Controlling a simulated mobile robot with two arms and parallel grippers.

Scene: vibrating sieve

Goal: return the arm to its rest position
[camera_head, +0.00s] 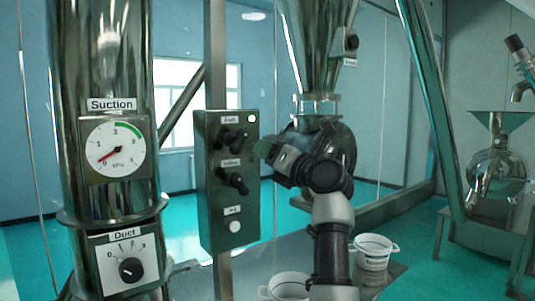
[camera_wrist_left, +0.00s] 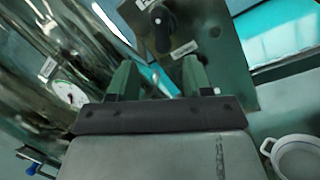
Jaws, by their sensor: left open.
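My left arm comes up from the bottom of the head view, and its left gripper (camera_head: 265,149) is just right of the grey control box (camera_head: 228,205). In the left wrist view, the two green fingers of this gripper (camera_wrist_left: 158,78) stand apart with nothing between them. The control box (camera_wrist_left: 225,65) is beyond the fingers, with a black knob (camera_wrist_left: 162,28) above the gap. In the head view the box has an upper knob (camera_head: 233,139), a lower knob (camera_head: 235,181) and a white button (camera_head: 235,226). The right gripper is not in view.
A shiny column at left carries the suction gauge (camera_head: 115,147) and the duct dial (camera_head: 130,269). A steel hopper (camera_head: 318,40) stands behind my arm. White tubs (camera_head: 372,252) are low beside the arm. A slanted steel post (camera_head: 438,100) and another machine (camera_head: 495,170) are at right.

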